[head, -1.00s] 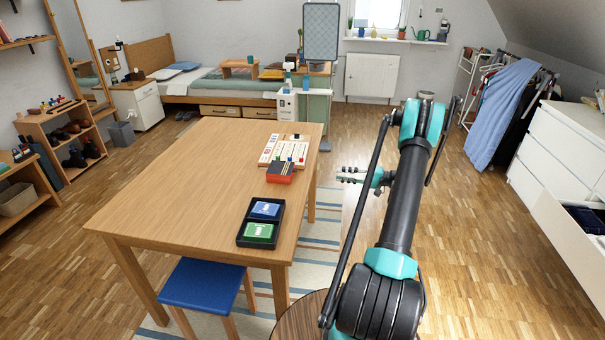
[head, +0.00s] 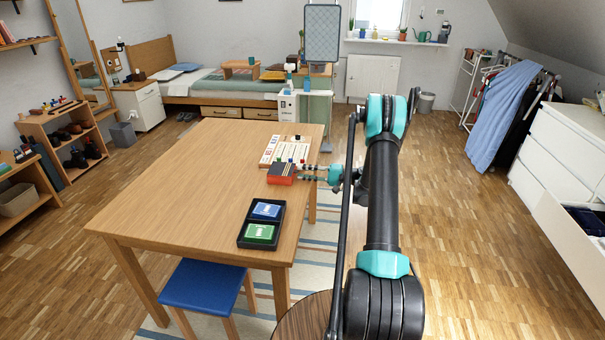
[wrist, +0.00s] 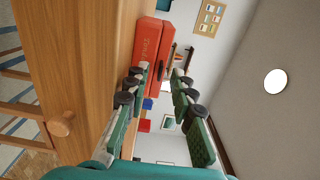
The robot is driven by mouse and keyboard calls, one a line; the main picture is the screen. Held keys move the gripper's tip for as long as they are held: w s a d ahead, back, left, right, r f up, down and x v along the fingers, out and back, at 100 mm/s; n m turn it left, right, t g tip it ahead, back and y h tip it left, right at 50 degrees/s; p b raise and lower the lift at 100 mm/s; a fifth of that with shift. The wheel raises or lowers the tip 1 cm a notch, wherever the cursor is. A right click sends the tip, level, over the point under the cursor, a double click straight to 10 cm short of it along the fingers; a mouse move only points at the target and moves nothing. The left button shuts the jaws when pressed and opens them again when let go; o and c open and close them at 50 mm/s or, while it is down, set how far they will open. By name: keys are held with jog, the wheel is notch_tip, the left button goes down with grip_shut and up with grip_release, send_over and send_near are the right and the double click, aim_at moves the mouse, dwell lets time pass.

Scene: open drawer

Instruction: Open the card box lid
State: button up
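The card box (head: 280,174) is a small red-orange box with a dark top on the wooden table, near its right edge. In the wrist view the box's red side (wrist: 147,42) with lettering lies just ahead of the fingers. My gripper (head: 303,172) is level with the box, at its right side. One fingertip is low, in front of the red side; the other is higher, near the box's top. I cannot tell whether either touches. The lid's edge is not clear.
A white game board (head: 284,150) with pegs lies just behind the box. A black tray (head: 240,240) with blue and green card decks lies nearer on the table (head: 180,190). A blue stool (head: 204,284) stands at the near edge. The table's left part is clear.

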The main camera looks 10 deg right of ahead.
jog(key=shift+w+a, duration=0.15)
jog(key=shift+a, duration=0.35)
grip_shut()
